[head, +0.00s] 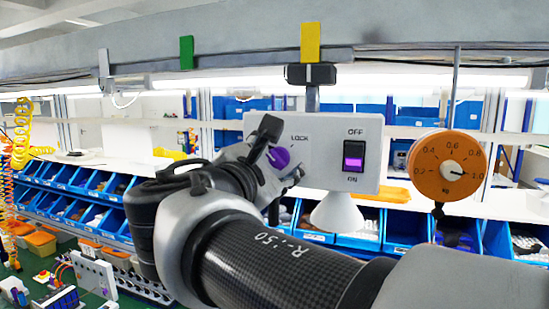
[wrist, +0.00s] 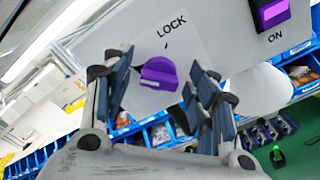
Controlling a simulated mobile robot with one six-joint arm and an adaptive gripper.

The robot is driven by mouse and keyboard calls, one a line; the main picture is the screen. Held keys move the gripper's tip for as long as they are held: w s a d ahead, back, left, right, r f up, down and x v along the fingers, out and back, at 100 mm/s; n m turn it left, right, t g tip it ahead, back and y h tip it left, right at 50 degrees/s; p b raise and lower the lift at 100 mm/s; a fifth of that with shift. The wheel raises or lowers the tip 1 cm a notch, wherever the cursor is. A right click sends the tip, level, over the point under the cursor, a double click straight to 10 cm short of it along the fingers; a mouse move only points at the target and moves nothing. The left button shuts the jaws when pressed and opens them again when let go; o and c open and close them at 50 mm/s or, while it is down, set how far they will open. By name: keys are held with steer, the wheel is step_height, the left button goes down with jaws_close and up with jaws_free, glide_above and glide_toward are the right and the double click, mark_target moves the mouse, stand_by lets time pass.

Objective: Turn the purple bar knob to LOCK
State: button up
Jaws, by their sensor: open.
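The purple bar knob (wrist: 158,73) is on the face of a light grey box (head: 340,126). The LOCK label and a small tick are above it in the wrist view. The bar lies roughly crosswise to the direction of the LOCK tick. The knob (head: 279,158) is partly hidden by my gripper in the head view. My gripper (wrist: 160,85) is open, with one finger on each side of the knob and visible gaps to it. Whether the fingertips reach past the knob's front cannot be told.
A purple rocker switch (head: 354,156) marked OFF and ON is right of the knob on the same box. An orange round dial (head: 447,169) hangs further right. A white cone (head: 336,212) is below the box. Blue bins (head: 90,208) line the shelves behind.

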steer(key=shift+s, duration=0.15)
steer(key=c, duration=1.1)
steer(key=shift+o, duration=0.2)
